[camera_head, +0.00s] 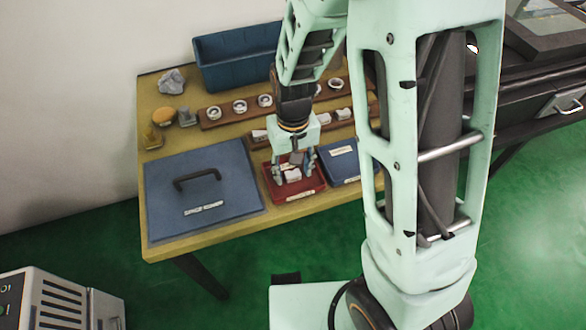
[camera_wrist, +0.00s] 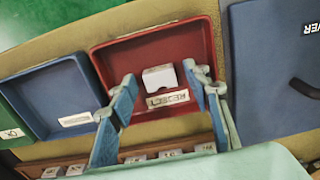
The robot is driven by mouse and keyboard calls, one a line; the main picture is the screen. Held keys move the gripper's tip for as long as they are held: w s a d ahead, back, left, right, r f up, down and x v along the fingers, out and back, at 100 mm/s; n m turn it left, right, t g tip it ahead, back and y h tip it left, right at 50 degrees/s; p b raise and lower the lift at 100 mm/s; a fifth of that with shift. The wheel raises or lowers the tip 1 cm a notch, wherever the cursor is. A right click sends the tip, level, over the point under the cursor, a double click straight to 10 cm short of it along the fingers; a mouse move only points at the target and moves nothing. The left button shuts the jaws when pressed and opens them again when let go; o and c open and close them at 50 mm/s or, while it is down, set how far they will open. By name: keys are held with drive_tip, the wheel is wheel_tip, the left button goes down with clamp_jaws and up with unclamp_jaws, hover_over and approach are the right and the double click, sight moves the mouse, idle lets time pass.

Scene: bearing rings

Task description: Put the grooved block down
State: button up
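The white grooved block (camera_wrist: 159,78) is in the red tray (camera_wrist: 112,58), near the tray's label edge. It also shows in the head view (camera_head: 292,175). Narrow gaps show between the fingers and the block in the wrist view. The block appears to rest on the tray floor, but its underside is hidden.
A blue tray (camera_head: 343,171) stands right beside the red one, and a blue lidded panel with a black handle (camera_head: 161,207) lies at left. Behind are wooden racks with rings and blocks (camera_head: 212,114) and a large blue bin (camera_head: 236,60). My arm hides the table's right part.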

sight(292, 173)
wheel_tip(292, 173, up, 12)
drive_tip(key=p, duration=0.2)
drive_tip(key=shift+r+p, duration=0.2)
drive_tip(key=shift+p, duration=0.1)
idle(0.6)
